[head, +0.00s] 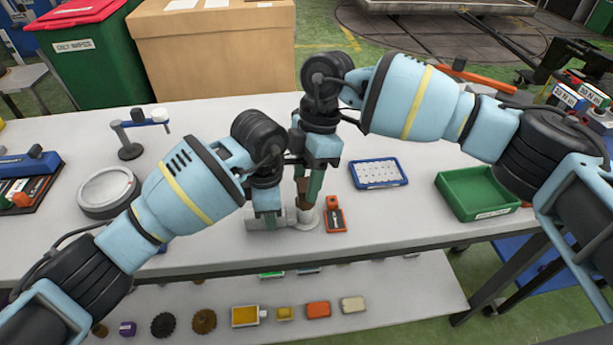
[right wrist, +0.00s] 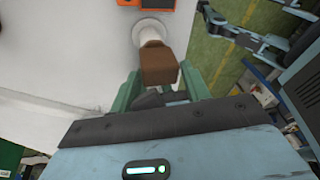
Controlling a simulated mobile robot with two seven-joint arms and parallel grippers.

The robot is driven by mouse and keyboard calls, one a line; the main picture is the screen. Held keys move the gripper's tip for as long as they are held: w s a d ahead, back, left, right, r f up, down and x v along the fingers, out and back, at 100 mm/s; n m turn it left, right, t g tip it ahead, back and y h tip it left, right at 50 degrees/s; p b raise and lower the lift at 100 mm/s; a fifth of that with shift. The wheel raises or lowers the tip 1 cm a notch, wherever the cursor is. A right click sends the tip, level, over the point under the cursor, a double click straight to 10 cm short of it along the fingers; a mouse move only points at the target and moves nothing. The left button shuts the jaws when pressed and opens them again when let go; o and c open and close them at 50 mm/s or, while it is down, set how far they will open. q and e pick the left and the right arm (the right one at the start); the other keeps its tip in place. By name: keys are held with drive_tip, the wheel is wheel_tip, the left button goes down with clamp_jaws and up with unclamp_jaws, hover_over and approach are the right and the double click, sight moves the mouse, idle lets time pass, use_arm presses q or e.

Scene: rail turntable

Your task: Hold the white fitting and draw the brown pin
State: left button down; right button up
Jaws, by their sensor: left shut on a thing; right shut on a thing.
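The white fitting (head: 291,218) stands on the light table near its front edge, with a round flange at its right side. It also shows in the right wrist view (right wrist: 150,29). My left gripper (head: 268,219) is shut on the fitting's left part. The brown pin (head: 302,193) is upright at the top of the fitting and its block-like head shows in the right wrist view (right wrist: 158,66). My right gripper (head: 314,183) comes from above and is shut on the pin, its green fingers on both sides. How deep the pin sits is hidden.
An orange-and-black device (head: 336,216) stands close right of the fitting. A blue tray (head: 379,172) and a green bin (head: 476,190) lie farther right. A round grey dish (head: 107,192) and a small stand (head: 131,150) are left. A cardboard box (head: 218,50) is behind the table.

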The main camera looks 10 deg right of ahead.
drive_tip(key=shift+r, duration=0.3)
clamp_jaws()
drive_tip(key=shift+s+a+r, duration=0.1)
drive_tip(key=shift+s+r, duration=0.05)
drive_tip(key=shift+r, duration=0.5)
